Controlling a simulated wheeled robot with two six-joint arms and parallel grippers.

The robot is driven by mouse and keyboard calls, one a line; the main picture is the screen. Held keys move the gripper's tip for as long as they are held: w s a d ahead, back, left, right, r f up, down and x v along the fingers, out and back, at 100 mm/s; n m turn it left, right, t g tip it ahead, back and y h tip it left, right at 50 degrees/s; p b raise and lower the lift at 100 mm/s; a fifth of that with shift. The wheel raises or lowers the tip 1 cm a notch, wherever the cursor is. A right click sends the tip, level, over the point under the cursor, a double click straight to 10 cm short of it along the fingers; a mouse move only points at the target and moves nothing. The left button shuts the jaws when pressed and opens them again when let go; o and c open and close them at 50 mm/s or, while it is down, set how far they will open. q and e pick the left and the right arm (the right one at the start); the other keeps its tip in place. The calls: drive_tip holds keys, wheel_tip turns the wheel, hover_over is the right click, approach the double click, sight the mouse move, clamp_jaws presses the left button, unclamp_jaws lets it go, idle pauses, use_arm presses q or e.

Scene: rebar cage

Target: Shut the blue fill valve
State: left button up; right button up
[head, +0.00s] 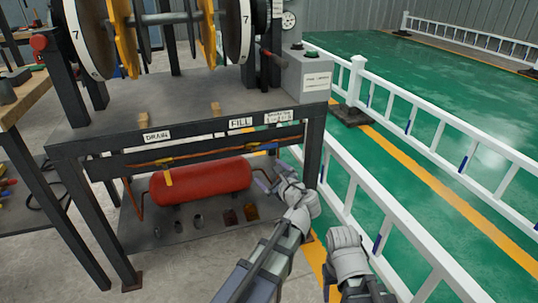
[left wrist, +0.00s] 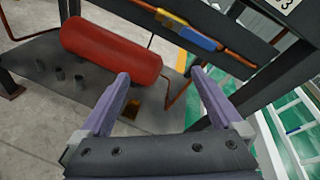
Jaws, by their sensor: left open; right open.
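The blue fill valve (head: 268,146) sits on a copper pipe under the bench edge, below the FILL label (head: 241,123). In the left wrist view the blue valve handle (left wrist: 194,38) lies along the pipe, beside a yellow part. My left gripper (head: 262,181) is below and in front of the valve, apart from it. In the left wrist view its two fingers (left wrist: 160,82) are spread with nothing between them. The valve shows above and beyond the fingertips. Part of my right arm shows at the lower right in the head view, but its fingers do not show.
A red tank (head: 201,181) lies on the lower shelf (head: 180,229) below the pipe. A DRAIN label (head: 157,136) marks the left part of the bench edge. A dark bench leg (head: 314,150) stands right of the valve. A white railing (head: 385,205) runs farther right.

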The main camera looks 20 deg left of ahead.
sight(269, 146)
use_arm(q)
drive_tip(key=shift+w+a+r+m+t+b, duration=0.25)
drive_tip(key=shift+w+a+r+m+t, duration=0.3)
drive_tip(key=shift+w+m, duration=1)
drive_tip(key=shift+w+a+r+m+t+b, duration=0.2)
drive_tip(key=shift+w+a+r+m+t, duration=0.55)
drive_tip(key=shift+w, duration=1.35)
drive_tip(key=shift+w+a+r+m+t+b, duration=0.25)
drive_tip(key=shift+w+a+m+t, duration=0.25)
drive_tip(key=shift+w+m, duration=1.1)
drive_tip(key=shift+w+n, duration=0.25)
drive_tip(key=shift+n, duration=0.05)
clamp_jaws()
